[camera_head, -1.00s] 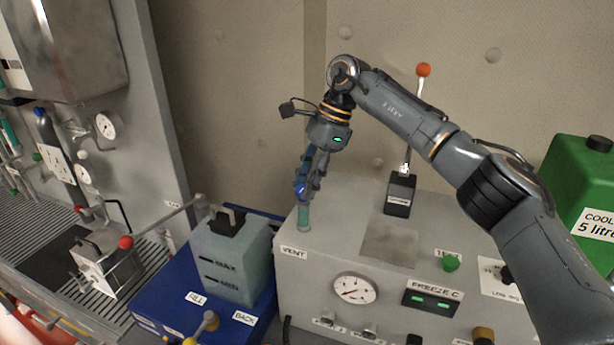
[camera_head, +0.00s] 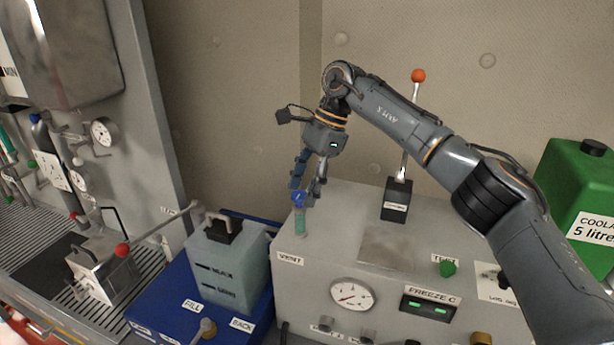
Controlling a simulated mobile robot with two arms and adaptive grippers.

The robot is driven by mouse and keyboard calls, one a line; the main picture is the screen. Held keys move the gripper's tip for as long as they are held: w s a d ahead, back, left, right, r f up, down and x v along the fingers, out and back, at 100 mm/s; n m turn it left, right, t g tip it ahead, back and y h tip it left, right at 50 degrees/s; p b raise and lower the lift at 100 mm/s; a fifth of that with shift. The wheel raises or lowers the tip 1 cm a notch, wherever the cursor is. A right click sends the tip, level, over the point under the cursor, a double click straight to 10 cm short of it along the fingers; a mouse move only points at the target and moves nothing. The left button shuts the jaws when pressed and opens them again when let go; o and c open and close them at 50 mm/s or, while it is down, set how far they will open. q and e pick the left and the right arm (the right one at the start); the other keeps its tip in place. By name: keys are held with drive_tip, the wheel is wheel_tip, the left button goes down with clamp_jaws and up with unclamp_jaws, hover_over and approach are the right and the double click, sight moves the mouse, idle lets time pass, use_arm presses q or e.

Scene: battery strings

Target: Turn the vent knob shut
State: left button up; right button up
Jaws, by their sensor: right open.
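My left gripper is not in view.
A lever with an orange ball (camera_head: 418,76) stands behind on the machine. A grey-blue tank (camera_head: 228,262) in a blue tray (camera_head: 173,297) stands to the left. A green coolant can (camera_head: 577,185) is at the right. A gauge (camera_head: 351,294) is on the front.

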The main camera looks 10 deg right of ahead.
drive_tip(key=v, duration=1.2)
drive_tip(key=shift+f, duration=0.1)
